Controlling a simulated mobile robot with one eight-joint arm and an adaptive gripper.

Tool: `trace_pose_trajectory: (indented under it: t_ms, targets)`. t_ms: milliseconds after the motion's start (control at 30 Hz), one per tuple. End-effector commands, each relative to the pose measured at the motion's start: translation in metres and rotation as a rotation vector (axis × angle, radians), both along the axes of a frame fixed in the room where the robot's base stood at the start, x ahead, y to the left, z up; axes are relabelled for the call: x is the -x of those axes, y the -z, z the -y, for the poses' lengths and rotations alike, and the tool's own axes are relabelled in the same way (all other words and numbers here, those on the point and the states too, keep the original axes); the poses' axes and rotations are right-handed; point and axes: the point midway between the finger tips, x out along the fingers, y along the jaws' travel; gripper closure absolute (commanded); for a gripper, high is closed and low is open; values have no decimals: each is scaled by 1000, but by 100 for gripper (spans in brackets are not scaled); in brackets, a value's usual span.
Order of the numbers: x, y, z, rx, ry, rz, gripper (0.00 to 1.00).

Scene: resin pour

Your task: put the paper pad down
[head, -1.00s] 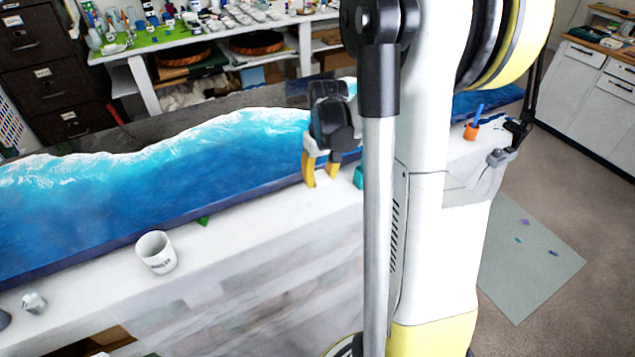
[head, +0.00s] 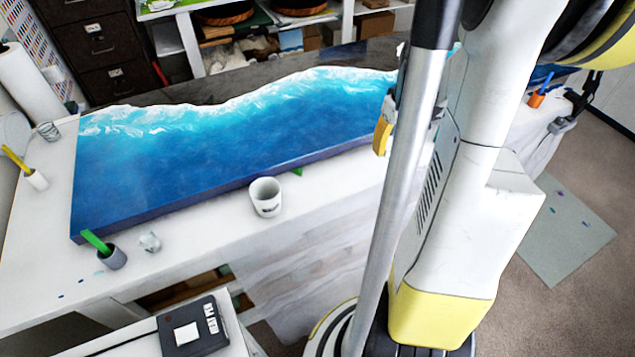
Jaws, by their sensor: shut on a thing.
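My gripper (head: 383,136) is at the right part of the blue resin table, mostly hidden behind my own arm. Only one yellow finger shows clearly. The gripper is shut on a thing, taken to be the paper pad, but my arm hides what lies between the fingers. I cannot make out the pad itself, nor whether it touches a surface. The blue and white wave-patterned resin slab (head: 230,125) lies on the long white-covered table (head: 190,218), to the left of my gripper.
A white mug (head: 265,197) stands on the table's front strip. A grey cup (head: 112,257) with a green stick and a small crumpled item (head: 150,242) are further left. A black device (head: 192,328) sits on a lower surface in front. An orange cup (head: 536,100) is at right.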

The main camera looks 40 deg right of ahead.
Motion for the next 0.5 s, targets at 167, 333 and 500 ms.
trace_pose_trajectory:
  t_ms: [167, 333, 500]
  targets:
    - [-16, 21, -23, 1, -7, 0, 100]
    - [-41, 47, -59, 0, -8, 0, 100]
    - [-59, 65, -84, 0, -4, 0, 100]
